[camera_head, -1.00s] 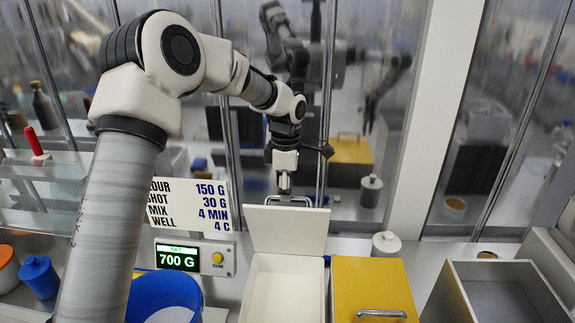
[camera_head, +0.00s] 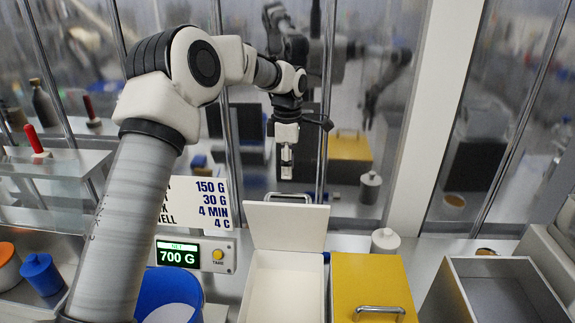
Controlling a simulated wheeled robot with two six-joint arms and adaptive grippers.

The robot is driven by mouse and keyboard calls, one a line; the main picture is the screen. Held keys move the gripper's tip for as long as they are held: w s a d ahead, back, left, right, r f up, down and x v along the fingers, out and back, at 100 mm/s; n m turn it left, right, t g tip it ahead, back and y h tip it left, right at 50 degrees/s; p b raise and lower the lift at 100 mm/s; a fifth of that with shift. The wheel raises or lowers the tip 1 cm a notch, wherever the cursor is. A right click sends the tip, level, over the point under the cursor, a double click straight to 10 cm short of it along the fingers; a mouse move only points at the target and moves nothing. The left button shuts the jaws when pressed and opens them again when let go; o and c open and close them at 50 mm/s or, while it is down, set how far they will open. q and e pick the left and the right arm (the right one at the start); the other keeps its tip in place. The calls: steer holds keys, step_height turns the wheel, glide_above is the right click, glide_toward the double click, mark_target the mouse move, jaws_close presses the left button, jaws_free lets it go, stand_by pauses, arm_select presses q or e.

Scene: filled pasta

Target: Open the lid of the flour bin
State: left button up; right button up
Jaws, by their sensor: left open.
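The flour bin (camera_head: 247,290) seems to be the pale bin in the lower middle, with a cream-white inside. Its white lid (camera_head: 287,227) stands up at the back edge, swung open. A metal handle (camera_head: 290,196) shows at the lid's top edge. My left gripper (camera_head: 287,172) is just above that handle, pointing down, open and empty, apart from the lid. My right gripper is not in view.
A closed yellow-lidded bin (camera_head: 372,285) stands right of the open bin, and an open grey box (camera_head: 500,292) further right. A scale display (camera_head: 178,254) and blue container (camera_head: 166,296) are at left. A glass wall with reflections stands behind.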

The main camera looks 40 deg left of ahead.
arm_select(q)
steer(key=shift+r, duration=0.1)
step_height(320, 180, up, 12)
steer(key=shift+w, duration=0.15)
